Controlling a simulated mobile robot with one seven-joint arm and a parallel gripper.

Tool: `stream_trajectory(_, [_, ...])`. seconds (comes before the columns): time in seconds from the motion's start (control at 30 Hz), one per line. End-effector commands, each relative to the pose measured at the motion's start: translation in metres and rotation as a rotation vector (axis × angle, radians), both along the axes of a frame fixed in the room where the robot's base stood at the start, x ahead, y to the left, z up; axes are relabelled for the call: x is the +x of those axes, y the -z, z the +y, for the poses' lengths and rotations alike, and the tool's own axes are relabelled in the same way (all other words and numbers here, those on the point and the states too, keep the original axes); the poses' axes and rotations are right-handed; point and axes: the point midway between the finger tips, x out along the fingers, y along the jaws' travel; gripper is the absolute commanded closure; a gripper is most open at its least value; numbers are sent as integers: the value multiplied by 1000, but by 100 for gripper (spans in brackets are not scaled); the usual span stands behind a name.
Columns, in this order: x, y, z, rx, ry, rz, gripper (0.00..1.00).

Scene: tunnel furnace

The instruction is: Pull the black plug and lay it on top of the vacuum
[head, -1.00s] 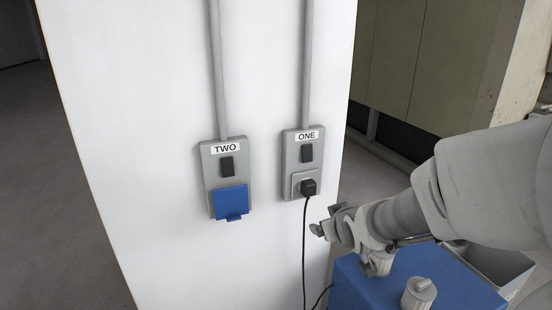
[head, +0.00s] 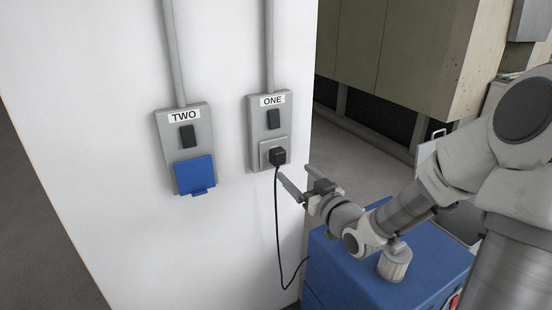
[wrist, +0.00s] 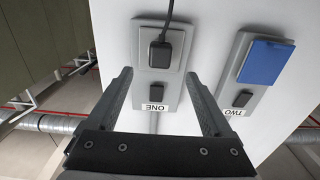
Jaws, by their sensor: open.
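The black plug (head: 277,156) sits in the socket plate of the outlet marked ONE (head: 257,110), and its cord hangs down the white wall. In the wrist view the plug (wrist: 160,50) shows beyond and between my two fingers, with its cord running to the top edge. My gripper (head: 297,185) is open and empty, to the right of the plug and a little below it, apart from it. In the wrist view my gripper (wrist: 160,90) has its fingers spread wide. The vacuum (head: 345,275) is a blue box with a grey knob on top, below my arm.
Outlet TWO (head: 184,140), with a shut blue cover (head: 195,176), is on the same wall to the left. Grey conduits (head: 270,45) rise from both outlets. The wall's right edge lies close to outlet ONE. Olive cabinets (head: 385,50) stand behind, with open floor between.

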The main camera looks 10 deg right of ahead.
Motion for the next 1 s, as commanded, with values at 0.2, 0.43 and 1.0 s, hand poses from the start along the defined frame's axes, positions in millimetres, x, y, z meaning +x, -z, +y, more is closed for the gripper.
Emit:
stream_trajectory(0.2, [0,0,0,-2,0,2,15])
stream_trajectory(0.43, [15,1,6,-2,-2,0,15])
stream_trajectory(1.0, [81,1,27,-3,-1,1,15])
